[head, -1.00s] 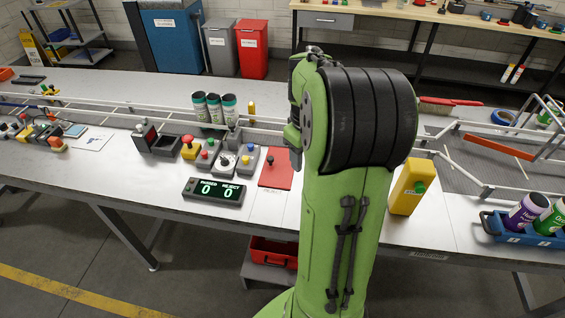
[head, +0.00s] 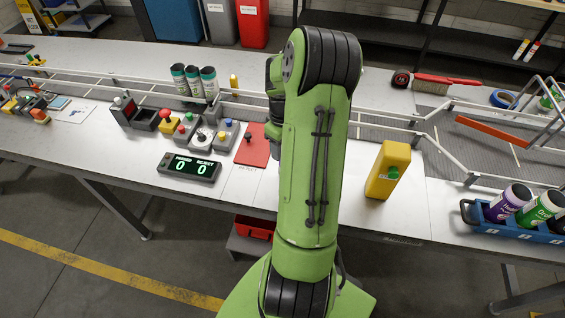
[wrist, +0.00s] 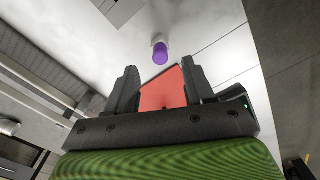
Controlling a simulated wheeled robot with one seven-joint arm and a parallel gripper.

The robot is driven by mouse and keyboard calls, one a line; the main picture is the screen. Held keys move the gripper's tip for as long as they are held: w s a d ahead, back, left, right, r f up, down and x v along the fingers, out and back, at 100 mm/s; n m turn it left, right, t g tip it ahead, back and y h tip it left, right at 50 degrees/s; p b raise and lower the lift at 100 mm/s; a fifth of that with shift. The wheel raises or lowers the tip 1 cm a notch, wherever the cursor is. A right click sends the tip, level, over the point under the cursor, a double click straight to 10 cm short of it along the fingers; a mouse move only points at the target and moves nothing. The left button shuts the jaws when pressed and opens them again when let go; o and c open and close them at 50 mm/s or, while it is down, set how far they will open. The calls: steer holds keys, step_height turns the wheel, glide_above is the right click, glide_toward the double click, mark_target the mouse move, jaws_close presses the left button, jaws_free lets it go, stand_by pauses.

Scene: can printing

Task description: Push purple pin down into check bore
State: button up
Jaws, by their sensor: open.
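In the wrist view a purple pin (wrist: 160,52) stands out from a small pale collar on the white bench surface. It lies beyond my gripper's fingertips and a little above them in the picture. My gripper (wrist: 159,75) is open, with its two dark fingers apart and nothing held between them. The fingers and pin look apart. Depth to the pin is hard to judge. No separate check bore can be made out. In the head view my green arm hides the gripper and the pin.
A red plate (head: 253,149) with a dark knob lies left of my arm; red also shows between the fingers. A counter display (head: 189,167) and control boxes (head: 201,134) stand further left. A yellow box (head: 388,171) and blue can carrier (head: 532,229) stand right.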

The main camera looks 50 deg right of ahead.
step_height(320, 180, down, 5)
steer(key=shift+w+d+f, duration=0.1)
steer(key=shift+f, duration=0.1)
steer(key=shift+c, duration=0.5)
jaws_close()
